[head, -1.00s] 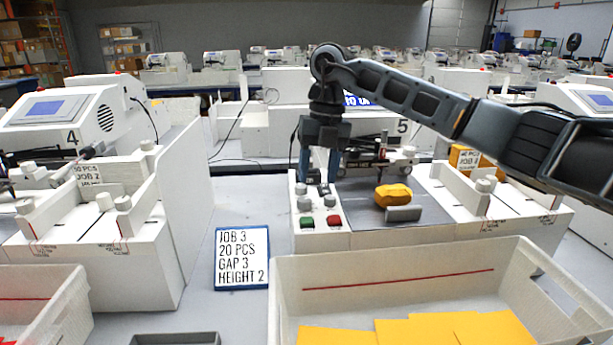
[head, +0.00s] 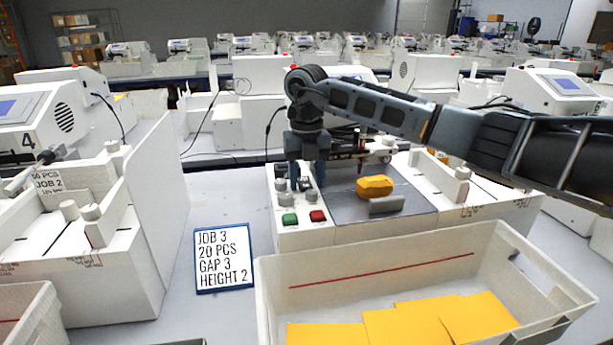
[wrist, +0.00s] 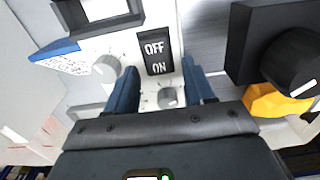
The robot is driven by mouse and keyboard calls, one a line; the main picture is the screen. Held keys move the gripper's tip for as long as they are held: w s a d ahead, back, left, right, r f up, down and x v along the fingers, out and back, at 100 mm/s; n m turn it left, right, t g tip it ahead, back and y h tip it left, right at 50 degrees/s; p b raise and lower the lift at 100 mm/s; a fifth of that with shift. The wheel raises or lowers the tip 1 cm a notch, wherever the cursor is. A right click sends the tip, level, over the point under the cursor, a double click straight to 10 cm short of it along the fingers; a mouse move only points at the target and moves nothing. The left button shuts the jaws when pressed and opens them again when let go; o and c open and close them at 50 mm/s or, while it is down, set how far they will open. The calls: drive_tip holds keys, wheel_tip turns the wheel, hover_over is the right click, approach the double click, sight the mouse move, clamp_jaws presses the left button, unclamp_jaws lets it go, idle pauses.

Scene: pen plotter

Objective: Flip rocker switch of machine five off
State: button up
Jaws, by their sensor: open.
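The rocker switch (wrist: 157,52) of the machine in front of me is black, with OFF at its upper end and ON at its lower end in the wrist view. I cannot tell which end is pressed in. My gripper (wrist: 158,68) is open over the control panel, one blue finger to each side of the switch's lower end, with nothing between them. Contact with the switch cannot be made out. In the head view my gripper (head: 307,175) points down at the back of the white control panel (head: 300,238), and the switch is largely hidden there.
Grey knobs (wrist: 168,97) sit close to the switch. A green button (head: 290,219) and a red button (head: 318,216) are at the panel's front. A yellow piece (head: 375,187) lies right of the panel. A job sign (head: 222,258) and a white bin (head: 420,275) stand in front.

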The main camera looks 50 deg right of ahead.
clamp_jaws()
drive_tip(key=shift+w+d+r+g+y+p, duration=0.15)
drive_tip(key=shift+r+g+y+p, duration=0.2)
drive_tip(key=shift+g+p, duration=0.3)
drive_tip(key=shift+w+d+f+g+y+p, duration=0.15)
drive_tip(key=shift+w+g+y+p, duration=0.1)
drive_tip(key=shift+g+y+p, duration=0.5)
unclamp_jaws()
